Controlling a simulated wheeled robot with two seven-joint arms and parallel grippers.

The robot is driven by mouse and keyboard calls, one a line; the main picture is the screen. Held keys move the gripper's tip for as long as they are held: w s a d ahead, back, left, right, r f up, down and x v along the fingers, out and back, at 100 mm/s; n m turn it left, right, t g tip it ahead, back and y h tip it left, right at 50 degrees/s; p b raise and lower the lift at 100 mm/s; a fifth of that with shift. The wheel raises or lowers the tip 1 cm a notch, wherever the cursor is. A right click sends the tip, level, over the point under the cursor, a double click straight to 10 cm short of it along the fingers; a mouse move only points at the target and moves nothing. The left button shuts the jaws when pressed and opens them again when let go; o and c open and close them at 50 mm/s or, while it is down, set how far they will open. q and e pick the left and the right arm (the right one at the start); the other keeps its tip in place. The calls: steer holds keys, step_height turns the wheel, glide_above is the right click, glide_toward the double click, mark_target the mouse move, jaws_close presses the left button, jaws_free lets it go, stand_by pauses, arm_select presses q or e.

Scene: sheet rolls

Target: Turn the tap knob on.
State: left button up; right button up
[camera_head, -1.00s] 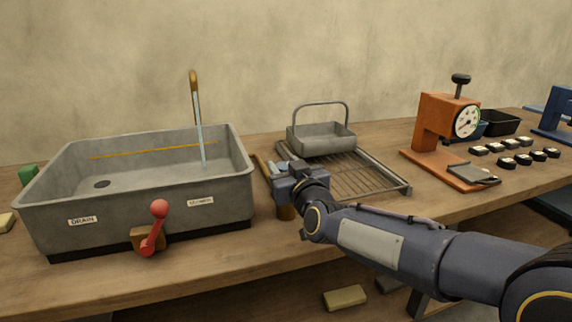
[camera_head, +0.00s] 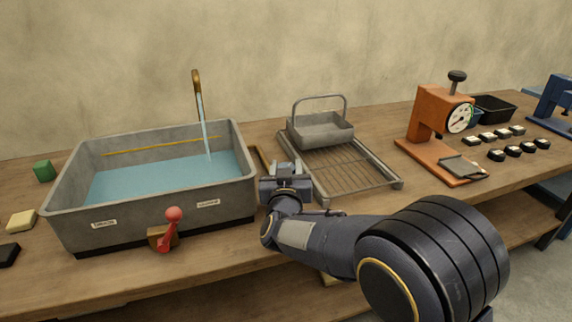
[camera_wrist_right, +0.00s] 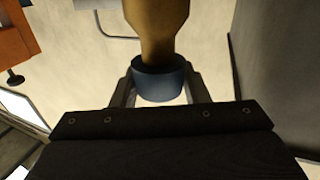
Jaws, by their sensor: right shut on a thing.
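My right gripper (camera_head: 287,170) is beside the right wall of the grey basin (camera_head: 100,237). In the right wrist view its two fingers stand on either side of a blue round knob (camera_wrist_right: 158,84), shut on it. A brass-coloured stem (camera_wrist_right: 157,30) joins the knob. In the head view the gripper hides the knob. The brass spout (camera_head: 196,80) hangs over the basin, and a stream of water (camera_head: 203,120) falls from it into the blue water (camera_head: 160,178). My left gripper is not in view.
A red lever (camera_head: 170,230) stands on the basin's front. A wire rack (camera_head: 355,172) with a handled grey tray (camera_head: 320,130) lies right of the gripper. An orange gauge press (camera_head: 428,118) stands farther right. A green block (camera_head: 44,170) sits left of the basin.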

steer(key=o, duration=1)
steer(key=shift+c, duration=0.2)
steer(key=s, duration=0.7)
steer(key=shift+s, duration=0.4)
